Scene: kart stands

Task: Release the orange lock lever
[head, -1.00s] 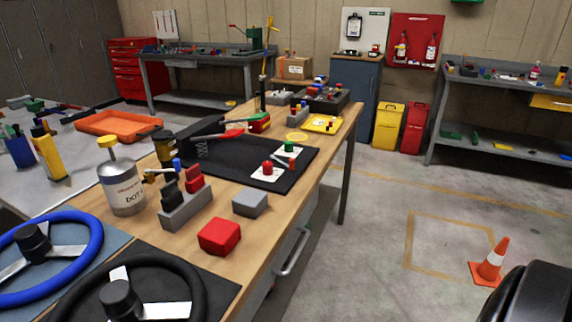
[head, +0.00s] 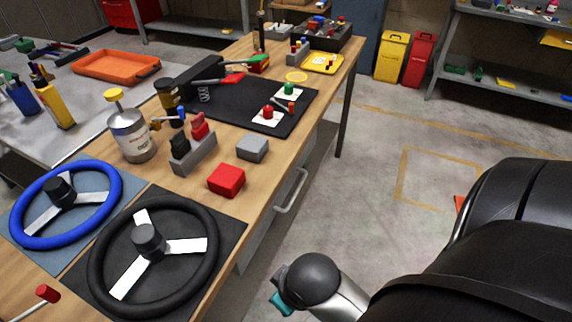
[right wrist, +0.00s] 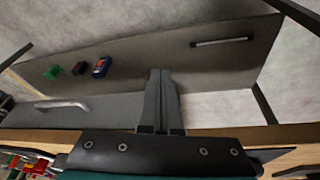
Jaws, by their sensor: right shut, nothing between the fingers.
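I cannot pick out an orange lock lever with certainty. A red-handled lever (head: 230,79) extends from the black device at the mat's far left. A red-tipped stick (head: 46,294) shows at the lower left, mostly cut off. My right gripper (right wrist: 160,73) is shut and empty in the right wrist view, its fingers together in front of the bench's side. In the head view my right arm is beside the bench, its fingers not clear. My left gripper is not in view.
A black steering wheel (head: 101,284) and a blue one (head: 14,220) lie on the near bench. A red block (head: 226,180), grey block (head: 252,149) and can (head: 131,136) stand behind them. A drawer handle (head: 292,191) juts from the bench side.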

